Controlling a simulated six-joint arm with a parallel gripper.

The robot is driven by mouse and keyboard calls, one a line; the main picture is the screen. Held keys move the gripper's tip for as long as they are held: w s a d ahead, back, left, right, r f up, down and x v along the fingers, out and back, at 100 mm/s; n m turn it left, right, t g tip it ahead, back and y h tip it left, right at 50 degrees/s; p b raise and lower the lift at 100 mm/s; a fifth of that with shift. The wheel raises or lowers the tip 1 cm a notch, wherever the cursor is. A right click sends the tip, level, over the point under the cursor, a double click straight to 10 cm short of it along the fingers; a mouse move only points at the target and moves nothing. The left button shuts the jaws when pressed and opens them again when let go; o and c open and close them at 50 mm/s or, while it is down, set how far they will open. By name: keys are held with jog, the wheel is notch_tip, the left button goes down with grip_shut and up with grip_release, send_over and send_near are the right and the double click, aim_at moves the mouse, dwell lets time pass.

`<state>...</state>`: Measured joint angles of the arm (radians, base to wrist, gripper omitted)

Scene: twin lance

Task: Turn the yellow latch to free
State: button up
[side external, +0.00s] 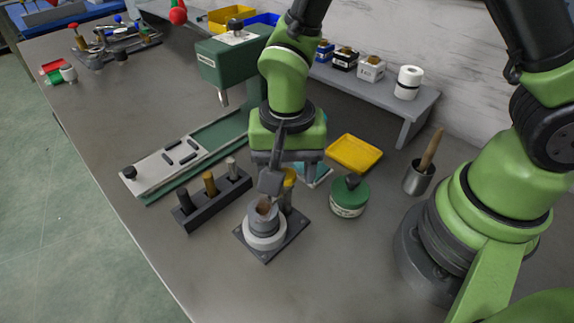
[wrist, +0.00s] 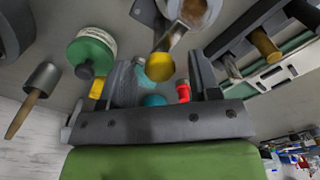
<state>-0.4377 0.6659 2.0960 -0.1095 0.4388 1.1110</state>
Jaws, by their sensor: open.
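The yellow latch (side external: 290,176) shows as a small yellow end on a grey post beside a grey round fixture (side external: 264,230) on a dark square plate. In the wrist view the yellow latch (wrist: 159,67) appears as a round yellow knob, with the grey fixture (wrist: 190,12) beyond it. My gripper (side external: 284,186) is over the latch side of the fixture and partly hides it. In the wrist view my gripper (wrist: 164,75) is open, and the knob appears between its two fingers. I cannot tell whether either finger touches it.
A green-lidded jar (side external: 349,196) and a yellow tray (side external: 354,153) are close to the right of my gripper. A dark rack (side external: 212,202) with several pegs stands left. A green press (side external: 232,62) stands behind. A metal cup (side external: 418,178) is at right. The front table is clear.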

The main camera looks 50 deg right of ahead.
jog(key=c, duration=0.9)
jog(key=shift+n, duration=0.4)
jog(key=n, duration=0.3)
jog(key=shift+n, duration=0.4)
jog(key=n, duration=0.4)
jog(key=shift+n, duration=0.3)
jog(key=n, duration=0.8)
jog(key=shift+n, duration=0.3)
jog(key=o, duration=0.9)
